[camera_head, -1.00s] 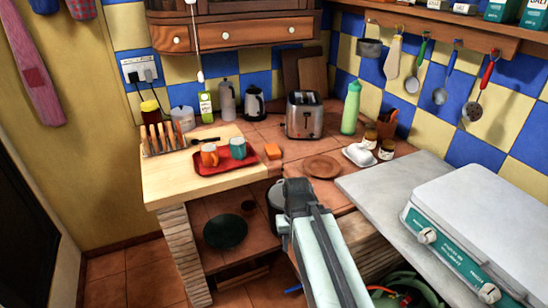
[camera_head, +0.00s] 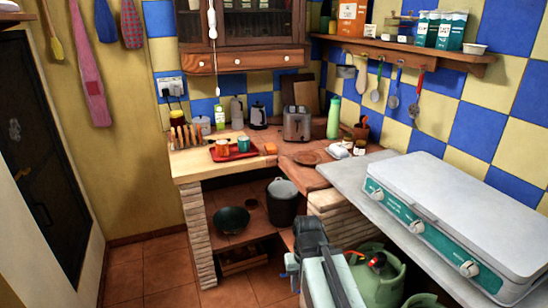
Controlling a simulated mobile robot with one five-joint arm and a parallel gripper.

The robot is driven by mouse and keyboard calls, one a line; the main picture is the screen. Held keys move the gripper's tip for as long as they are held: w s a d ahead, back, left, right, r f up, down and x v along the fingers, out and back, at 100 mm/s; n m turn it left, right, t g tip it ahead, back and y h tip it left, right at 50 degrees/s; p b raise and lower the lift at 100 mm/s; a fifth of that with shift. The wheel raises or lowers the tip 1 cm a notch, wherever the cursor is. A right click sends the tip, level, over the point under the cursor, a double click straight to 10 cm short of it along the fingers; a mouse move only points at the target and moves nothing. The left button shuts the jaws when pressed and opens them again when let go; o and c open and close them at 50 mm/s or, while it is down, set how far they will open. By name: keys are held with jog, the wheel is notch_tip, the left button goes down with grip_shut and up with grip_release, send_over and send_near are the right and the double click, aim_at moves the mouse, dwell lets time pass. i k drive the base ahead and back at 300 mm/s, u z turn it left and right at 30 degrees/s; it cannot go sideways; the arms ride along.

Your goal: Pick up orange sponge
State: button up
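My gripper (camera_head: 308,231) is low in the middle of the picture, well in front of the counter and below the sponge in view. It is seen from behind, dark grey, and its fingertips are hidden, so I cannot tell how wide they are. Nothing is seen in it.
An orange mug (camera_head: 222,148) and a teal mug (camera_head: 243,144) stand on the tray. A toaster (camera_head: 297,124) and brown plate (camera_head: 306,157) are nearby. The grey slab with the stove (camera_head: 450,210) and green gas cylinders (camera_head: 378,282) lie right. Floor (camera_head: 150,270) is clear at left.

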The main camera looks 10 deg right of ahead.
aim_at(271, 149)
jog(key=u, duration=0.2)
jog(key=i, duration=0.9)
jog(key=u, duration=0.55)
jog(key=i, duration=1.05)
jog(key=u, duration=0.25)
jog(key=k, duration=0.6)
jog(key=u, duration=0.2)
jog(key=i, duration=0.6)
jog(key=z, duration=0.05)
